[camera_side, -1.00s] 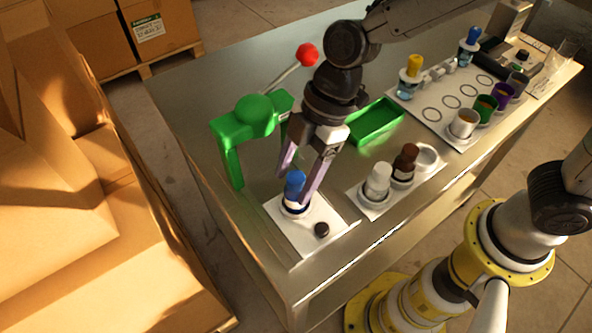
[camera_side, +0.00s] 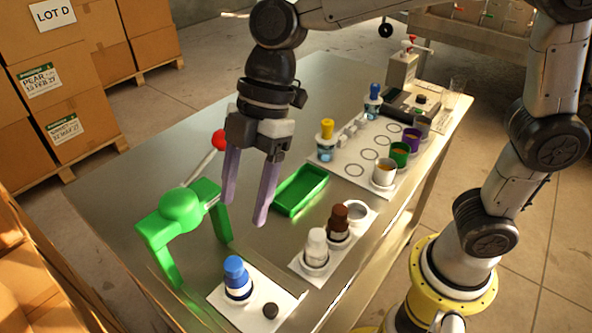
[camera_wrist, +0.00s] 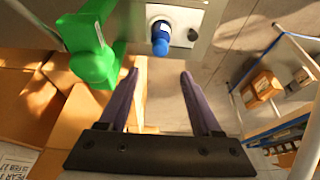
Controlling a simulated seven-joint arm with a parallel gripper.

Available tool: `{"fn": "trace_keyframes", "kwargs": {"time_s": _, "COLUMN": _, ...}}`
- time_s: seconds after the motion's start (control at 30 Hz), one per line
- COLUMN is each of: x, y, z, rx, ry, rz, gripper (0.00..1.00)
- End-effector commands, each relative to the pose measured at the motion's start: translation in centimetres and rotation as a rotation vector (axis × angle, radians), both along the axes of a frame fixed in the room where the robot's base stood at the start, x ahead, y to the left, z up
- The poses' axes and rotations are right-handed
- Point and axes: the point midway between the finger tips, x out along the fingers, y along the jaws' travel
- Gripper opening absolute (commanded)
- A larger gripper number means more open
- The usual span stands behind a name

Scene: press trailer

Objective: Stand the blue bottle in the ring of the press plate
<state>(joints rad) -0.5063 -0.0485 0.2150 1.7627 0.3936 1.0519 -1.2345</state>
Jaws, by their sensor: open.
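The blue-capped bottle (camera_side: 236,279) stands upright on the white press plate (camera_side: 233,312) at the near end of the bench, at the spot of the ring. The ring itself is mostly hidden by the bottle. In the wrist view the blue bottle (camera_wrist: 160,41) shows beyond the fingertips, on the plate. My gripper (camera_side: 243,222) is open and empty, with purple fingers, raised above the bench and apart from the bottle. In the wrist view nothing is between the fingers of my gripper (camera_wrist: 160,74).
The green press (camera_side: 180,213) with its red-knobbed lever stands beside the plate. A black knob (camera_side: 270,310) sits on the plate. A white holder has white (camera_side: 316,247) and brown (camera_side: 338,222) bottles. A green tray (camera_side: 301,190) and a cup board lie farther back.

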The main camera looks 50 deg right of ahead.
Motion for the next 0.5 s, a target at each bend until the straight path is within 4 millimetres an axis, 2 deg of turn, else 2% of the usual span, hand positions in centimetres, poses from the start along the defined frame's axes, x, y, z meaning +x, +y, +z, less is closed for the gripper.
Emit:
{"fn": "trace_keyframes", "kwargs": {"time_s": 0.13, "x": 0.0, "y": -0.6, "z": 0.2, "rx": -0.002, "ry": -0.001, "rz": -0.025, "gripper": 0.66}}
{"fn": "trace_keyframes", "kwargs": {"time_s": 0.23, "x": -0.4, "y": -3.1, "z": 0.9, "rx": -0.012, "ry": -0.006, "rz": -0.144, "gripper": 0.66}}
{"fn": "trace_keyframes", "kwargs": {"time_s": 0.37, "x": -2.2, "y": -9.3, "z": 1.9, "rx": -0.029, "ry": -0.016, "rz": -0.465, "gripper": 0.66}}
{"fn": "trace_keyframes", "kwargs": {"time_s": 0.4, "x": -3.1, "y": -11.5, "z": 2.0, "rx": -0.030, "ry": -0.021, "rz": -0.587, "gripper": 0.66}}
{"fn": "trace_keyframes", "kwargs": {"time_s": 0.5, "x": -5.7, "y": -16.3, "z": 1.8, "rx": -0.020, "ry": -0.034, "rz": -0.891, "gripper": 0.66}}
